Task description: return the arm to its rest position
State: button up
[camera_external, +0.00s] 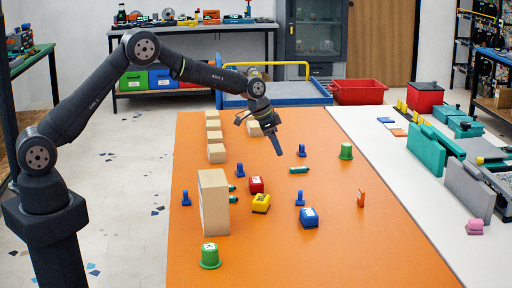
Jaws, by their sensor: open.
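My arm reaches from its base at the lower left across the upper part of the orange table (290,245). My gripper (259,135) hangs from the end of the arm above the table's far half. Its two fingers are spread apart and I see nothing held between them. A cardboard box (254,130) shows partly hidden behind the gripper; I cannot tell the gap between them.
A tall cardboard box (214,205) stands at the table's left, with several smaller boxes (216,152) behind it. The front right is clear.

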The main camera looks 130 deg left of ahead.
jog(key=s+a+f, duration=0.2)
jog(key=a, duration=0.1)
jog(key=shift+s+a+f, duration=0.3)
jog(key=shift+f, duration=0.1)
notch_tip(320, 180, down, 2)
jog(key=shift+f, duration=0.75)
jog(key=shift+c, duration=0.4)
dwell(0.7)
jog(key=shift+c, duration=0.7)
